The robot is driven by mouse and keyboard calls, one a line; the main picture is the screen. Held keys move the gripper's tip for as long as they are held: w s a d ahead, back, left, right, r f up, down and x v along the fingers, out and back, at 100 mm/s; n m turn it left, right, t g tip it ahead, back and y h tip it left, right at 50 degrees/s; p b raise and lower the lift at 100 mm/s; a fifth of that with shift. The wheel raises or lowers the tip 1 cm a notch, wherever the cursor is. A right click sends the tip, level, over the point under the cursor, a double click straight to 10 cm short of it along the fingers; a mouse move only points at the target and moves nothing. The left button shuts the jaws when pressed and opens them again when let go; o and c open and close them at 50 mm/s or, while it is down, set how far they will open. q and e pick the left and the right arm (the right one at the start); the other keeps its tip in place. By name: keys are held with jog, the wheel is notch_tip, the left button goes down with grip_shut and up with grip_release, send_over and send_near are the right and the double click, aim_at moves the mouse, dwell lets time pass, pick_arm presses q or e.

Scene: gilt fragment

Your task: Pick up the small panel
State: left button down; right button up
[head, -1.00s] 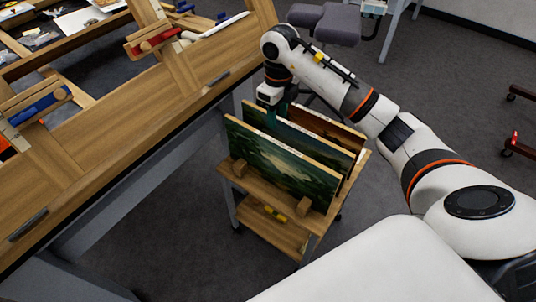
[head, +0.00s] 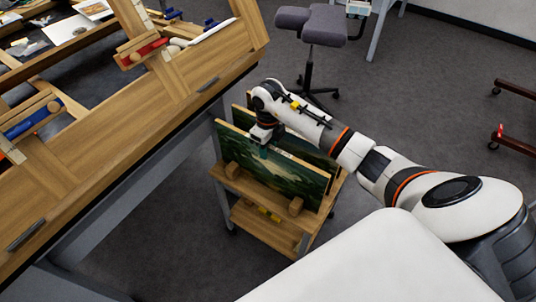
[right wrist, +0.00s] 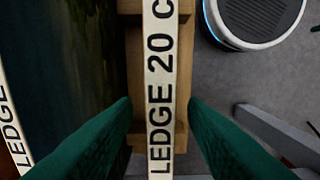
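A front panel (head: 270,170) with a dark green landscape painting stands on edge in a small wooden cart (head: 262,201). A second dark panel (head: 308,147) stands behind it. I cannot tell for certain which one the task calls small. My right gripper (head: 264,152) is at the top edge of the front panel. In the right wrist view, its green fingers (right wrist: 160,108) are apart, one on each side of a pale panel edge (right wrist: 161,60) lettered "LEDGE 20 C", with a gap on both sides. My left gripper is not in view.
A large wooden bench (head: 120,120) with clamps stands close to the cart's left. A grey stool (head: 318,25) is behind.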

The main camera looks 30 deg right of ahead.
grip_shut()
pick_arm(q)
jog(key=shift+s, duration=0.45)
pick_arm(e)
jog(key=shift+r, duration=0.1)
jog(key=shift+r, duration=0.1)
